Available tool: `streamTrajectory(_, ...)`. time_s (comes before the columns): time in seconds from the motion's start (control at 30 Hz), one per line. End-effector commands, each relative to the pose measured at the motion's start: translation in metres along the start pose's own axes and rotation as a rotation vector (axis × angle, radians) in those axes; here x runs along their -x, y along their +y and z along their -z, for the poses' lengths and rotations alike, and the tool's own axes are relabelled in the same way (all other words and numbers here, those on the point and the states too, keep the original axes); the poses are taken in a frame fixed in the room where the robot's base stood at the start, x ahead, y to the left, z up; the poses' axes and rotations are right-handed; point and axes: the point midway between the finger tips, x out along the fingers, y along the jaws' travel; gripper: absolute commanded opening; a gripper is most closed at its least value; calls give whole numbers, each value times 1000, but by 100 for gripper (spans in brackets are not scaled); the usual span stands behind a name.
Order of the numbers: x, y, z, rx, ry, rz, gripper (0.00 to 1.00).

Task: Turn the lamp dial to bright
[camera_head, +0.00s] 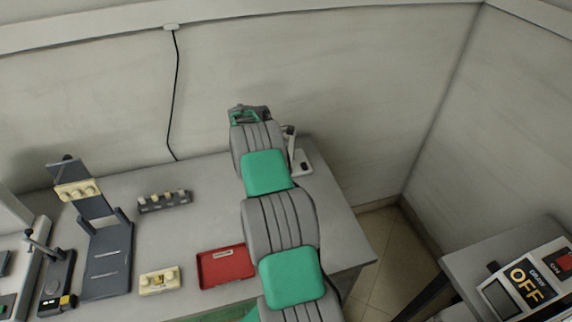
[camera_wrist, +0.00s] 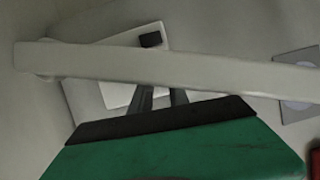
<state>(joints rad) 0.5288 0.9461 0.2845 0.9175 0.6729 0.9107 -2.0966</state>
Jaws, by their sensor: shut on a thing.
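The lamp stands at the table's back right. Its pale base (camera_head: 302,163) shows beside my arm in the head view. In the wrist view the lamp's pale bar (camera_wrist: 200,70) crosses in front of the light base plate (camera_wrist: 118,94). My gripper (camera_wrist: 162,97) reaches under this bar with two dark fingers, shut on the lamp dial. The fingertips and their contact are hidden behind the bar. A small black block (camera_wrist: 150,40) shows just beyond the bar; I cannot tell whether it is part of the dial. The dial's setting cannot be read.
A red tray (camera_head: 226,266), a cream switch block (camera_head: 160,281), a dark rack of knobs (camera_head: 164,201) and a dark stand (camera_head: 107,258) are on the table to the left. A panel marked OFF (camera_head: 525,285) is at right. The wall is close behind the lamp.

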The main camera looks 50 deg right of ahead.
Motion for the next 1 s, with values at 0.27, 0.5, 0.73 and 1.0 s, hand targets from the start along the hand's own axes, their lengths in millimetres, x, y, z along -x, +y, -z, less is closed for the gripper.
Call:
streamTrajectory(0.27, 0, 0, 0, -1, 0, 0, 42)
streamTrajectory(0.5, 0, 0, 0, 0, 0, 0, 43)
streamTrajectory(0.73, 28, 1, 1, -1, 1, -4, 43)
streamTrajectory(1.0, 74, 0, 0, 0, 0, 0, 43)
